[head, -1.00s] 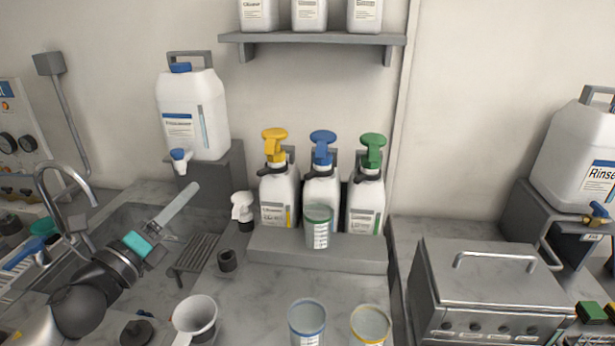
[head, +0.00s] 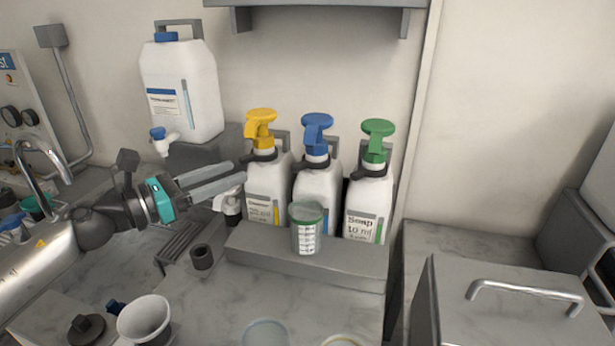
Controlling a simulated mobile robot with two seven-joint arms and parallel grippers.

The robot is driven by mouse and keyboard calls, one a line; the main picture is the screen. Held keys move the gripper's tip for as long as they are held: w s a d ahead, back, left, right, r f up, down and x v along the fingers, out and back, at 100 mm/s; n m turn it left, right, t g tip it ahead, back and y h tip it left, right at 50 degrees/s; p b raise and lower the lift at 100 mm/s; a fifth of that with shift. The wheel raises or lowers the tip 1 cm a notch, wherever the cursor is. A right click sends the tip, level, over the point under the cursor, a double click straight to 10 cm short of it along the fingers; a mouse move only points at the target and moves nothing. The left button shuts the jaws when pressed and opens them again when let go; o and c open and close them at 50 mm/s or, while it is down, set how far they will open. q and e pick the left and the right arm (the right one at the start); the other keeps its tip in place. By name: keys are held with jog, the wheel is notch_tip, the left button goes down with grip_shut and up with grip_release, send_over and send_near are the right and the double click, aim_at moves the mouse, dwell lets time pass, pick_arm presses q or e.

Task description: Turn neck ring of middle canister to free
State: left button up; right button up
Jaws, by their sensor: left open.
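The middle canister (head: 315,188) is white with a blue pump head (head: 317,122) and stands upright on a grey step. Its neck ring (head: 316,158) shows dark below the blue collar. A yellow-headed canister (head: 267,190) stands to its left and a green-headed one (head: 369,200) to its right. My left gripper (head: 238,176) is open and empty, left of the yellow-headed canister and apart from the middle one. My right gripper is not in view.
A white spray bottle (head: 230,203) is right by my left fingertips. A large white jug (head: 181,90) stands behind on a grey stand. A shelf (head: 320,4) hangs above. A white funnel-like cup (head: 145,318) and a metal box (head: 510,300) are in front.

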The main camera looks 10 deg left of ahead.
pick_arm(q)
notch_tip(320, 180, down, 3)
jog(key=b, duration=0.2)
jog(key=p, duration=0.2)
send_near(307, 161)
jog(key=x, duration=0.5)
jog(key=shift+w, duration=0.15)
jog(key=shift+x, duration=1)
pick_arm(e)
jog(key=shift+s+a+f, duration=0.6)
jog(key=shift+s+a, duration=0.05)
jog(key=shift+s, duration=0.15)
pick_arm(q)
jog(key=shift+c, duration=0.2)
grip_shut()
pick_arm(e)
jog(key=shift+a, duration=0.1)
